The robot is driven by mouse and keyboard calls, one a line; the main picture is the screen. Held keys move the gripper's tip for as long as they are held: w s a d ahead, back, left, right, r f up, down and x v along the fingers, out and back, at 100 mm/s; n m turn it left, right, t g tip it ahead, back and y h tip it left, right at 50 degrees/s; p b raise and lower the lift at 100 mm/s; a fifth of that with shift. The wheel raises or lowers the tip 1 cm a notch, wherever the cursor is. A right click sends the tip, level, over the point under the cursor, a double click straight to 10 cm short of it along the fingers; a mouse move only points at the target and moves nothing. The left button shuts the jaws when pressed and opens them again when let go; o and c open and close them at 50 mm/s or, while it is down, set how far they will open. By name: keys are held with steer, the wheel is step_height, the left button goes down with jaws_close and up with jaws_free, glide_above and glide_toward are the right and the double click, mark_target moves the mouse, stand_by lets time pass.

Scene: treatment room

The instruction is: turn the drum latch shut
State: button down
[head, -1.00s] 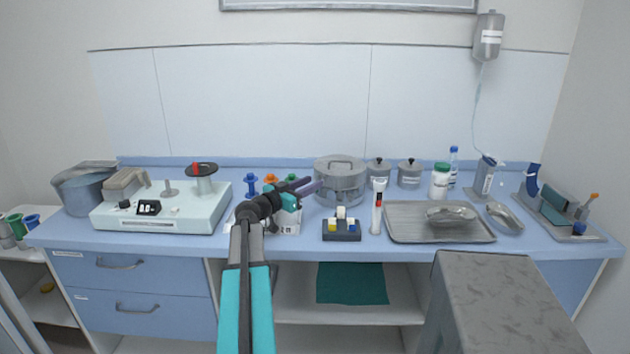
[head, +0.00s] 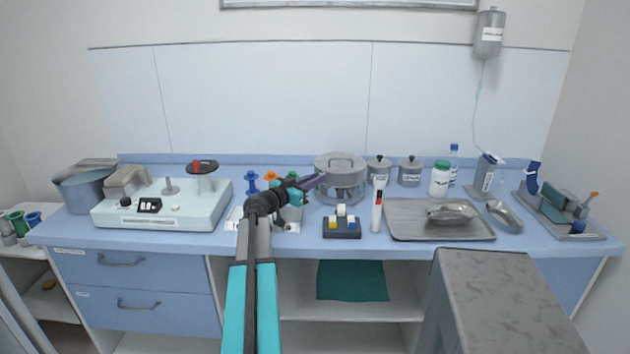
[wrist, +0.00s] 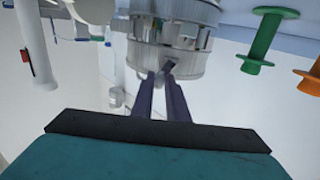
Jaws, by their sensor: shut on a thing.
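The drum (head: 341,166) is a round grey metal vessel with a lid and a top handle, standing at the back middle of the counter. In the wrist view the drum (wrist: 180,35) fills the top middle. My gripper (head: 319,180) reaches the drum's front left side. In the wrist view the two purple fingers (wrist: 165,80) close around a small dark latch lever (wrist: 167,69) on the drum's side. The lever looks tilted, and the fingers partly hide it. I cannot tell its exact angle relative to its seat.
Blue, orange and green spools (head: 270,177) stand left. Two grey canisters (head: 409,174) and a metal tray (head: 415,231) are to the right.

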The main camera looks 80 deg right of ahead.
steer(key=shift+w+n+b, duration=0.1)
steer(key=shift+n+b, duration=0.4)
steer(key=shift+b, duration=0.2)
steer(key=shift+w+d+r+n+b, duration=0.1)
steer(key=shift+w+d+n+b, duration=0.05)
steer(key=shift+n+b, duration=0.6)
steer(key=shift+w+d+n+b, duration=0.1)
steer(key=shift+w+n+b, duration=0.1)
steer(key=shift+n+b, duration=0.5)
steer(key=shift+w+d+r+n+b, duration=0.15)
steer(key=shift+n+b, duration=0.3)
steer(key=shift+n, duration=0.5)
steer(key=c, duration=1.7)
jaws_free()
steer(key=shift+c, duration=0.2)
steer(key=shift+a, duration=0.1)
steer(key=b+v, duration=0.1)
steer(key=v, duration=1.2)
steer(key=shift+w+a+b, duration=0.25)
steer(key=shift+b, duration=0.1)
